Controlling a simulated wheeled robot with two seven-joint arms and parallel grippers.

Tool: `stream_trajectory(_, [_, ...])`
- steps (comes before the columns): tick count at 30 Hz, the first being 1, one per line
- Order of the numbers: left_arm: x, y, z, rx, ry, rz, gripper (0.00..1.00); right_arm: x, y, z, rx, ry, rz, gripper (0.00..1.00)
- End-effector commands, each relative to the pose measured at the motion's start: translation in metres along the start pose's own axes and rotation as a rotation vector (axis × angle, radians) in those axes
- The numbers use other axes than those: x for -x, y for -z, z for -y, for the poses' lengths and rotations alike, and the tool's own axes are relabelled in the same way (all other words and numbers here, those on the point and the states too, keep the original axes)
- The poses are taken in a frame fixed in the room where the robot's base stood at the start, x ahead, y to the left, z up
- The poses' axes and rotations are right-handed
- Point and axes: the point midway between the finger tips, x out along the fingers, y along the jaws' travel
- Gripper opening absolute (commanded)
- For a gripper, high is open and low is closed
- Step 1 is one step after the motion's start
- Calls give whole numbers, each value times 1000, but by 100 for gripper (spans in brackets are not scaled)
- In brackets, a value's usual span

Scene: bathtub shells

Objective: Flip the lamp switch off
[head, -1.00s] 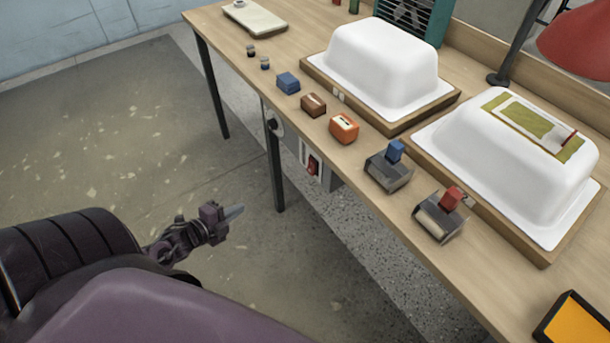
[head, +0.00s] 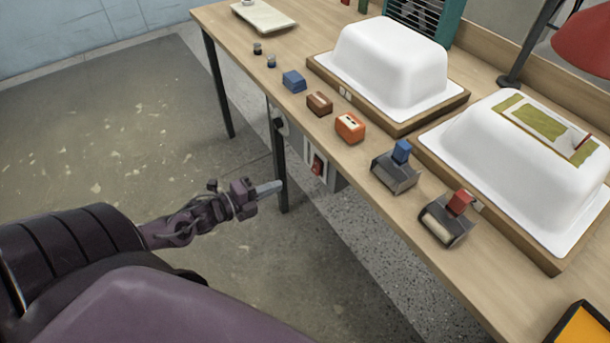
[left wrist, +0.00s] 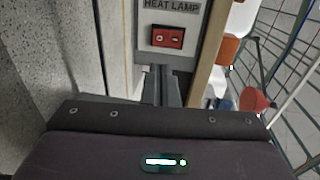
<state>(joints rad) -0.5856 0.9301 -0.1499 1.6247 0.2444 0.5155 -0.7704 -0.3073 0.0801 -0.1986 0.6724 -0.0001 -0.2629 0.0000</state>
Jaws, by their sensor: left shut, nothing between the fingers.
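The lamp switch (left wrist: 168,37) is a red rocker on a light plate under a label reading HEAT LAMP in the left wrist view. In the head view the red switch (head: 317,167) sits on a box under the table's front edge, partly behind the tabletop. My left gripper (head: 280,186) is shut and empty, left of and a little below the switch, apart from it in the picture. In the left wrist view its fingers (left wrist: 161,80) point toward the switch plate, below the rocker. My right gripper is not in view.
The wooden table (head: 345,165) runs along the right, with a dark leg (head: 281,165) close by the left fingertips. Two white tub shells, rollers and small blocks stand on top. A red lamp shade (head: 585,45) is at the upper right. The floor at left is clear.

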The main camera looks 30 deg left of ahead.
Motion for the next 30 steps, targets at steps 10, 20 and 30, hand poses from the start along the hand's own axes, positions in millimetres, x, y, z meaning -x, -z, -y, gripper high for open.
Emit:
stream_trajectory(10, [-66,-1,1,-1,4,2,0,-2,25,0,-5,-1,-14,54])
stream_trajectory(20, [-100,-1,0,-1,0,2,0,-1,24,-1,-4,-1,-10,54])
stream_trajectory(30, [-104,0,0,0,-1,0,0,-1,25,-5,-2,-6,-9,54])
